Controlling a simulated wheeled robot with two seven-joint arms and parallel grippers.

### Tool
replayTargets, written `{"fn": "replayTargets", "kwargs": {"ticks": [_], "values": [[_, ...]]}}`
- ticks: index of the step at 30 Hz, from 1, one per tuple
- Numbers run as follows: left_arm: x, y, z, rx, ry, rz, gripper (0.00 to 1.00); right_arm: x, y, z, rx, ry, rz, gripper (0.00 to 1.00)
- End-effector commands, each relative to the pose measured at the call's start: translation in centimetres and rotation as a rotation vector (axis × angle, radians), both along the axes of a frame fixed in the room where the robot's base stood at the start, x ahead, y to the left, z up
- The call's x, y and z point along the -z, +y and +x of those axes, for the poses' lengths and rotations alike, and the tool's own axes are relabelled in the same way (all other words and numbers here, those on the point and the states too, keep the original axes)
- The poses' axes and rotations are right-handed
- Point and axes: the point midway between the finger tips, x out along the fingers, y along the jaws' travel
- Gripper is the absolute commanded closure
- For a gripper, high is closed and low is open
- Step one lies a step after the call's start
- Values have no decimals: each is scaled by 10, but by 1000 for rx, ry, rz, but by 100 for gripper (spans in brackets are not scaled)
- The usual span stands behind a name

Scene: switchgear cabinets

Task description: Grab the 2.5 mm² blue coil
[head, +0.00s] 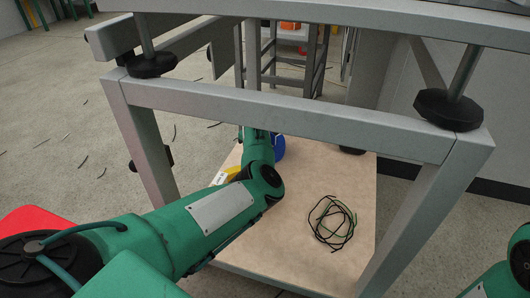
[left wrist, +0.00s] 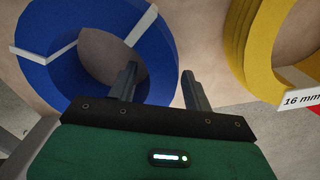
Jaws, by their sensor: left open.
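The blue coil (left wrist: 155,52) lies on the lower shelf, with pale ties across it; no size label for it is readable. In the head view, only part of the blue coil (head: 279,149) shows behind my left arm. My left gripper (left wrist: 159,72) is open. In the left wrist view, its left finger overlaps the coil's centre hole and its right finger is just outside the ring, so the right side of the ring appears between them. Contact or depth cannot be told. In the head view my left fingers are hidden. My right gripper is out of view.
A yellow coil (left wrist: 240,45) with a "16 mm" label (left wrist: 301,99) lies to the right in the left wrist view. Loose black and green wires (head: 333,222) lie on the shelf (head: 300,185). A grey frame bar (head: 290,118) spans above my left arm.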

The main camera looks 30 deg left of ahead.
Motion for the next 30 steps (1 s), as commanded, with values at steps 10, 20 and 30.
{"fn": "replayTargets", "kwargs": {"ticks": [10,20,30], "values": [[9,0,0,1,0,0,49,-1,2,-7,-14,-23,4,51],[9,0,0,1,1,0,100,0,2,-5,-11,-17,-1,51],[6,0,0,0,-1,1,100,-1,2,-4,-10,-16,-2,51]]}}
